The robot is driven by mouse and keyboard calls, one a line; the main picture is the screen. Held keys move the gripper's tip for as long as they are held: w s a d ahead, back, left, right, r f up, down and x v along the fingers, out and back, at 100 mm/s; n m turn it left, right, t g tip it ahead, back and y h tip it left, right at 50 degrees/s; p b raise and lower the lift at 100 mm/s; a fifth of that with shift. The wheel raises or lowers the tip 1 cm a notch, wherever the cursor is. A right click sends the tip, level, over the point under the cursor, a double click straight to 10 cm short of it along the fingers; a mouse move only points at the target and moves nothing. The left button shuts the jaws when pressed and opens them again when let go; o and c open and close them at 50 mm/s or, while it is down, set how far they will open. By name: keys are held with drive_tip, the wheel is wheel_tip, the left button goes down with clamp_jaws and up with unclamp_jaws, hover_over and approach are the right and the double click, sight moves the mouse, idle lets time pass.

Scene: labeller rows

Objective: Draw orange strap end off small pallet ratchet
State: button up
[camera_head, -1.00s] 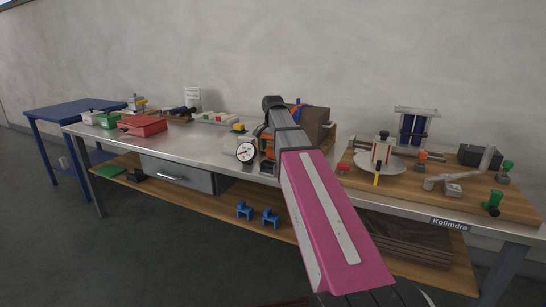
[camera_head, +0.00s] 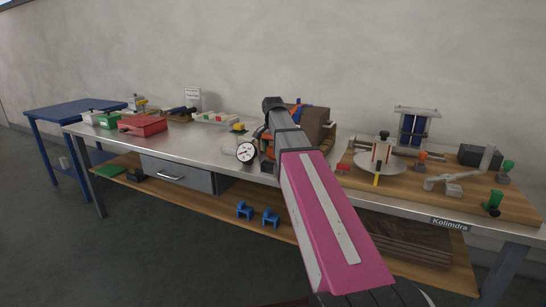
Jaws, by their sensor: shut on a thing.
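My pink and grey arm (camera_head: 318,205) reaches up across the middle of the bench, and its dark joint (camera_head: 274,104) stands above the bench. My gripper's fingertips are hidden behind the arm. A brown block (camera_head: 316,124) stands just behind and right of the arm, partly covered by it. Small orange and blue parts (camera_head: 297,106) show at its top left. An orange patch (camera_head: 266,141) shows at the left edge of the arm; I cannot tell whether it is the strap. The ratchet and the strap end cannot be made out.
Red (camera_head: 142,125) and green containers stand at the left of the metal bench (camera_head: 190,146). A wooden board (camera_head: 400,187) with a round plate and several small fixtures lies to the right. A blue table (camera_head: 72,108) stands far left.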

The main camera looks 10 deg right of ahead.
drive_tip(key=shift+r, duration=3.6)
